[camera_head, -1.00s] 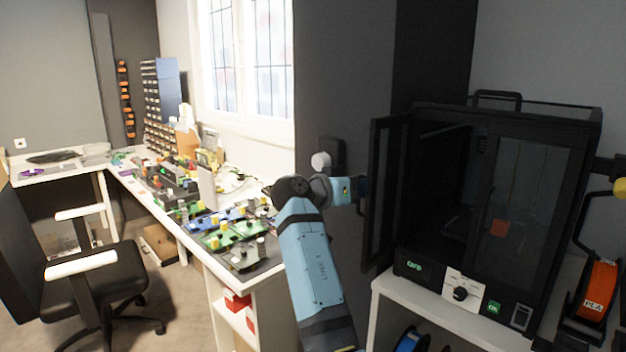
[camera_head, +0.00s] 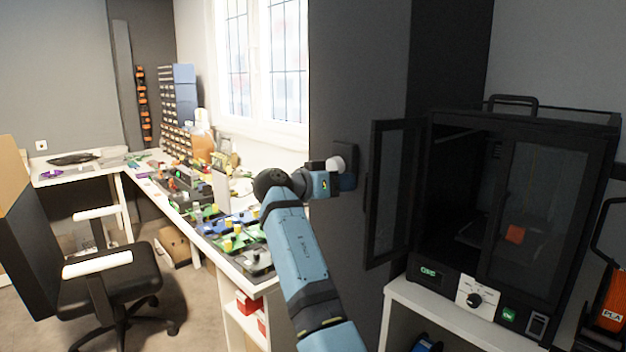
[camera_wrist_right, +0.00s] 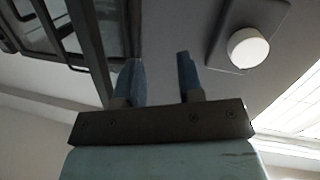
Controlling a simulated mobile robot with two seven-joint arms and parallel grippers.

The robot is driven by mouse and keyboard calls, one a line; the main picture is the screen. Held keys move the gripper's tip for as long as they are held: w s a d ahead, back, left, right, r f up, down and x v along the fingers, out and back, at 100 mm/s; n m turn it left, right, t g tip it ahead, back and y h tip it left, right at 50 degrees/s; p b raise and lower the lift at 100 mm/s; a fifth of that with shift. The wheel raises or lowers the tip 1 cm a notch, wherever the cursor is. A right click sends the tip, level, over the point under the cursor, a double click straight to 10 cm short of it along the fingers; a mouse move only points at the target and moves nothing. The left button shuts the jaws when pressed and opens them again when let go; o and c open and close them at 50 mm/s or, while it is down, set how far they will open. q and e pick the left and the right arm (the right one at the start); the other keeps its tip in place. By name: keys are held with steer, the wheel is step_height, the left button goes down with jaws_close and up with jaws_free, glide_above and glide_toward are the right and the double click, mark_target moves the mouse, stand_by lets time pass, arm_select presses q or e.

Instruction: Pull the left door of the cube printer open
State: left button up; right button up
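The cube printer (camera_head: 577,155) is a black box with glazed doors, standing at the right in the head view. Its left door (camera_head: 373,215) is open, swung out to the left; the right door (camera_head: 540,220) looks shut. My right gripper (camera_head: 350,181) is just left of the left door's free edge. In the wrist view my right gripper (camera_wrist_right: 158,78) has its two blue fingers apart with nothing between them. The door's dark frame (camera_wrist_right: 88,45) passes close beside the left finger there; I cannot tell if they touch. My left gripper is not in view.
A white cabinet (camera_head: 440,310) carries the printer. A round white knob on a dark wall plate (camera_wrist_right: 248,48) is near the gripper. A cluttered white workbench (camera_head: 235,268) and a black chair (camera_head: 110,275) are at left.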

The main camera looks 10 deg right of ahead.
steer(key=w+a, duration=0.5)
steer(key=shift+f, duration=0.15)
stand_by(0.5)
steer(key=shift+d, duration=0.1)
stand_by(0.3)
